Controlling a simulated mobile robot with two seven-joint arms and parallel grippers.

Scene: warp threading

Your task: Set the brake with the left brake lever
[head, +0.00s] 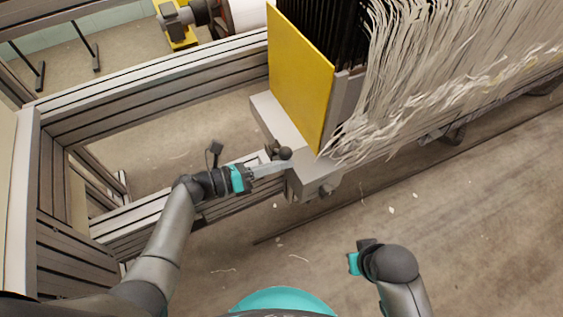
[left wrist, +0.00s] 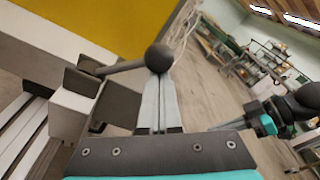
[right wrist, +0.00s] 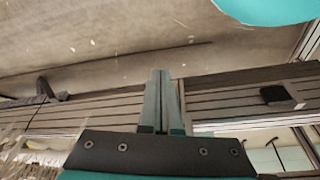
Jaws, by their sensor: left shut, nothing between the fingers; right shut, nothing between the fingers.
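The left brake lever is a short dark rod with a round black knob (head: 285,153) on the grey block below the yellow panel. In the left wrist view the knob (left wrist: 159,58) shows just past my left fingertips, with its rod running left to the block. My left gripper (head: 289,163) is shut with its fingertips at or very near the knob; I cannot tell if they touch. Nothing is between its fingers. My right gripper (right wrist: 161,75) is shut and empty, held over open floor away from the lever.
A yellow panel (head: 298,75) stands above the grey beam end (head: 316,178). Many pale threads (head: 440,80) hang to its right. Metal frame rails (head: 150,95) run along the left and back. The concrete floor (head: 450,240) at the right is clear.

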